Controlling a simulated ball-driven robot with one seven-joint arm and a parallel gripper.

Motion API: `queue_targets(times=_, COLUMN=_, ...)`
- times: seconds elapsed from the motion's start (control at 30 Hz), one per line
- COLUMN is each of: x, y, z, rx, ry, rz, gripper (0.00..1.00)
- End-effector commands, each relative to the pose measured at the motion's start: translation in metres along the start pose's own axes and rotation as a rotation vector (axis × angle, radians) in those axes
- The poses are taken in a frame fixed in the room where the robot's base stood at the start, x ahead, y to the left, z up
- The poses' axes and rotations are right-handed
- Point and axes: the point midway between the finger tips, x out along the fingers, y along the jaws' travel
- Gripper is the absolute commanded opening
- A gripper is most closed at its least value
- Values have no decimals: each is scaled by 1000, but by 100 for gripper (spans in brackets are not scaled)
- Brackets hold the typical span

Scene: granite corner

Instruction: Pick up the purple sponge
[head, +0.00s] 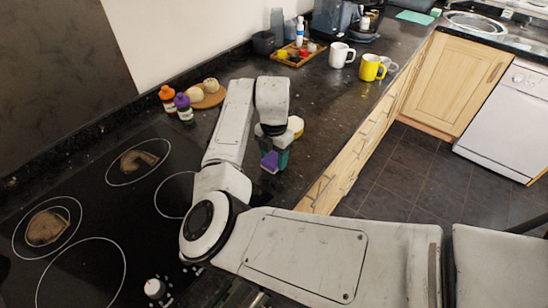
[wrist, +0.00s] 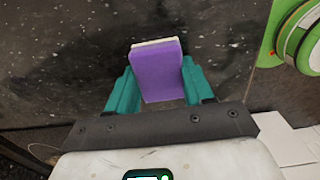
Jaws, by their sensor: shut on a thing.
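The purple sponge (wrist: 160,72) has a pale layer along its far edge. In the wrist view it stands between the two teal fingers of my gripper (wrist: 158,82), which are shut on its sides. In the head view the sponge (head: 269,161) shows at the fingertips of my gripper (head: 274,158), low over the dark counter. I cannot tell whether its underside touches the counter. The fingers hide part of it.
A yellow and white item (head: 296,125) is just behind my gripper. A round green and white thing (wrist: 298,38) shows at the wrist view's right. White (head: 341,55) and yellow mugs (head: 372,67), a wooden tray (head: 299,54), small bottles (head: 184,108) and a cooktop (head: 95,215) are around.

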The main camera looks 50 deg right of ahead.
Motion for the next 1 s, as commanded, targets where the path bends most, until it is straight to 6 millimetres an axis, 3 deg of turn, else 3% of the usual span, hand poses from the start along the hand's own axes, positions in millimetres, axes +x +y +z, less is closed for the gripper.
queue_targets(times=0.27, x=-26, y=0, z=2, rx=2, ry=-5, rz=2, gripper=19)
queue_targets(times=0.63, x=-96, y=-58, z=3, rx=4, ry=-2, rz=4, gripper=19)
queue_targets(times=1.0, x=-124, y=-122, z=6, rx=4, ry=-1, rz=2, gripper=19)
